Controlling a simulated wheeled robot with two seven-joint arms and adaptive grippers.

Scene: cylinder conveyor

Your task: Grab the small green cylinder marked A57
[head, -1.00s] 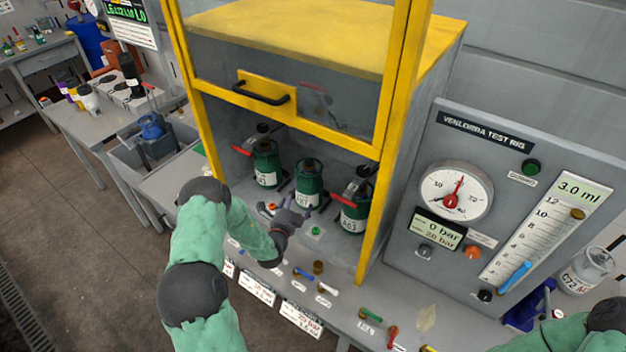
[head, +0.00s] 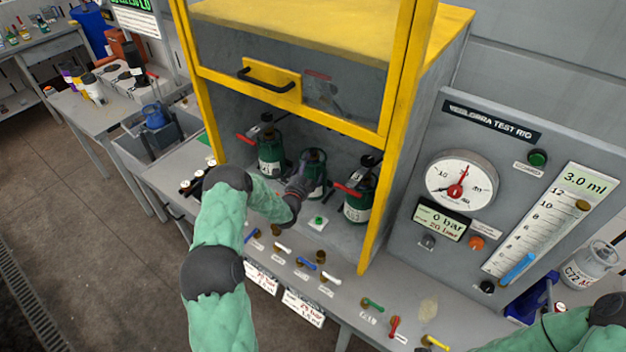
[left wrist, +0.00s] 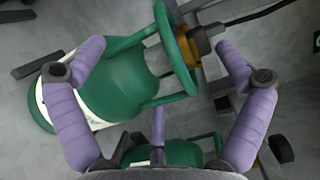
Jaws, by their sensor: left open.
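Three small green cylinders with white labels stand in the yellow-framed cabinet: a left one (head: 271,155), a middle one (head: 317,172) and a right one (head: 358,204). The labels are too small to read surely, so I cannot tell which is A57. My left gripper (head: 302,181) is at the middle cylinder and partly covers it. In the left wrist view, my open left gripper (left wrist: 160,52) has its purple fingers on either side of a green cylinder (left wrist: 125,85) with a green collar and brass valve. Another green body (left wrist: 175,153) shows at the bottom. My right gripper is out of view.
The cabinet's raised glass front has a yellow frame (head: 292,107) above the cylinders. Small valves with coloured levers (head: 331,278) line the bench front. A test rig panel (head: 470,140) stands to the right. The side cylinders stand close to the middle one.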

